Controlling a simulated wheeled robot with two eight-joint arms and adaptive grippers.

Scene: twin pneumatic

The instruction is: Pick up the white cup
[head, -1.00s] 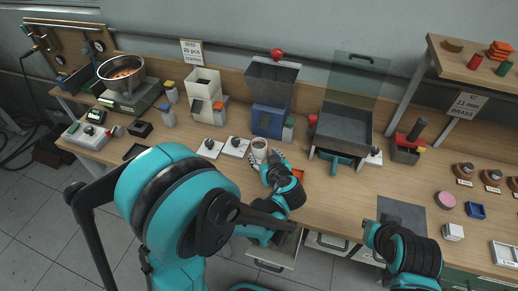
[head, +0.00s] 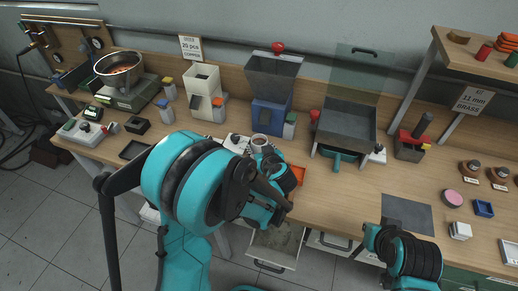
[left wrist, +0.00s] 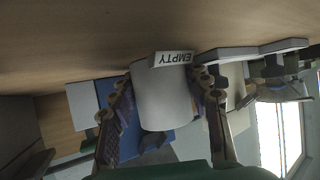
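The white cup (head: 260,141) stands at the middle of the bench, in front of the blue hopper machine. In the left wrist view the cup (left wrist: 163,98) lies between the two fingers, with a label reading EMPTY beside its rim. My left gripper (head: 264,154) is at the cup, and its arm hides part of it in the head view. In the left wrist view my left gripper (left wrist: 163,88) is spread, one finger on each side of the cup; firm contact does not show. Only links of my right arm show at the lower right; its gripper is not visible.
The blue hopper machine (head: 270,95) stands close behind the cup. An orange tray (head: 297,174) lies just right of my left gripper. A grey bin (head: 346,125) stands farther right. An open drawer (head: 275,248) juts out below the bench edge. A grey mat (head: 406,213) lies bare at right.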

